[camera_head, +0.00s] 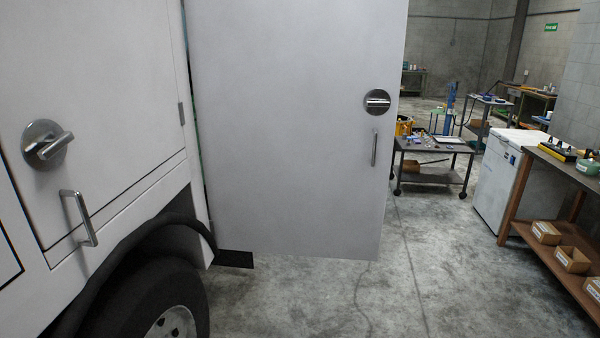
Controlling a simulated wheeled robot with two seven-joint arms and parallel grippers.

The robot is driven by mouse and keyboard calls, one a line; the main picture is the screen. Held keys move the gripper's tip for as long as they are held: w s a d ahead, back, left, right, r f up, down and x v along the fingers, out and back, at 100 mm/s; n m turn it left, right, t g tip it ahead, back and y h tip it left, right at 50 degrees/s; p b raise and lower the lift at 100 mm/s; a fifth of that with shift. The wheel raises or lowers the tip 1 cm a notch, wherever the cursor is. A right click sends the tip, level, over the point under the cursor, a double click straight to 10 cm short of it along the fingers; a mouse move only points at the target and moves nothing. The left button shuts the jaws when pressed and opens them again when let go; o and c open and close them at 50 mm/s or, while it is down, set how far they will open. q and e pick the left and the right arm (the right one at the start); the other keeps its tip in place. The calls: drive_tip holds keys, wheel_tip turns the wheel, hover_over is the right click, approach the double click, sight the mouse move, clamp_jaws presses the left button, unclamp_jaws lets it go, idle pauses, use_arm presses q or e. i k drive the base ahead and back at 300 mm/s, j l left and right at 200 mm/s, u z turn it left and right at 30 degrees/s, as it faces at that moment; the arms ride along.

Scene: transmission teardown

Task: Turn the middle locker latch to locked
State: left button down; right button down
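Two white locker doors show in the head view on the side of a vehicle. The near-left door (100,90) lies flush with the body. It carries a round chrome latch (45,146) with its lever tilted, and a bar handle (82,218) below it. The other door (290,130) stands swung out from the body. It carries a chrome latch (377,102) with its lever about level, and a vertical bar handle (375,147). I cannot tell which latch is the middle one. Neither of my grippers is in view.
A black tyre (155,300) and its dark arch are below the left door. Right of the open door are a wheeled cart (432,158), a white cabinet (503,180) and a workbench (570,168). The concrete floor (440,270) between them is clear.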

sight(51, 148)
drive_tip(key=u, duration=1.25)
drive_tip(key=i+j+u, duration=0.1)
drive_tip(key=j+u, duration=0.25)
